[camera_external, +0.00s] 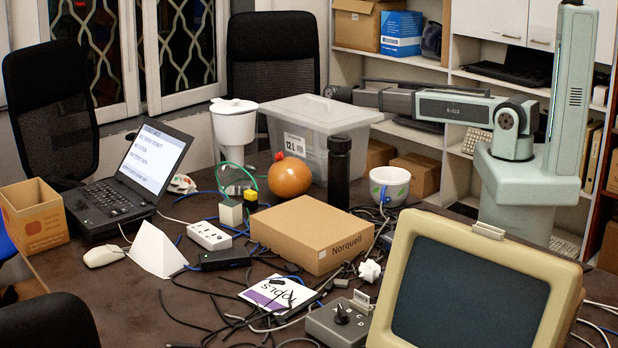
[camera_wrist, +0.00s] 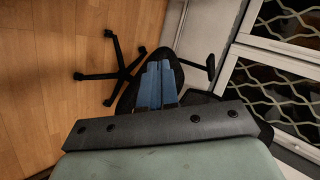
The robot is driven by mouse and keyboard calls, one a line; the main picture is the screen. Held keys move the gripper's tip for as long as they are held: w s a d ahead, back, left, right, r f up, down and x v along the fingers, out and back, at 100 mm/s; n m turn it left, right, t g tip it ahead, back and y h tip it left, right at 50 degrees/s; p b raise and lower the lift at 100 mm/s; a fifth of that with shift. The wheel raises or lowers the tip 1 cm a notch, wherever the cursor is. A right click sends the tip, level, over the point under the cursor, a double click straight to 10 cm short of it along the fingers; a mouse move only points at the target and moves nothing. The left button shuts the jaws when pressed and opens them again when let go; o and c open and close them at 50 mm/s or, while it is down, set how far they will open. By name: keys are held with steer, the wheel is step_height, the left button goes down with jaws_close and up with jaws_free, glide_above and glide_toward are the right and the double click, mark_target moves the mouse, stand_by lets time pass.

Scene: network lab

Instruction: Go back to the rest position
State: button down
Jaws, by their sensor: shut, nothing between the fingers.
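I cannot make out a printer in either view. A grey box with a black knob (camera_external: 341,318) lies on the table (camera_external: 120,300) at the front; I cannot tell whether it belongs to a printer. A white power strip (camera_external: 209,235) lies among cables near the middle. My arm reaches left from its column, behind the table's things. My gripper (camera_external: 330,92) is at its far end, beyond the clear bin and far from the knob box. In the wrist view my gripper (camera_wrist: 157,66) has its blue fingers together and empty, above the floor and a chair.
An old monitor (camera_external: 466,288), a cardboard box (camera_external: 311,234), a black bottle (camera_external: 339,172), a clear lidded bin (camera_external: 327,112), an orange ball (camera_external: 290,178) and an open laptop (camera_external: 112,203) crowd the table. Loose cables cover its front middle. Shelves stand behind my arm.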

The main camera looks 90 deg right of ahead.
steer(key=s+f+n+g+h, duration=0.1)
steer(key=s+f+n+g, duration=0.2)
steer(key=s+f, duration=1.9)
steer(key=s+a+f+n+g+y, duration=0.2)
steer(key=a+f+n, duration=0.15)
steer(key=a, duration=0.65)
steer(key=s+a+f+n+g+y, duration=0.1)
steer(key=s+a+f+n, duration=0.15)
steer(key=a+f, duration=0.45)
steer(key=s+a+f+n+g+y, duration=0.2)
steer(key=s+a, duration=0.1)
steer(key=a, duration=0.9)
steer(key=s+a+f+n+g, duration=0.3)
steer(key=s+a+n+g, duration=0.4)
steer(key=s+a, duration=1.2)
steer(key=s+n, duration=0.2)
steer(key=s, duration=0.1)
steer(key=shift+n+g, duration=0.3)
steer(key=shift+n, duration=0.1)
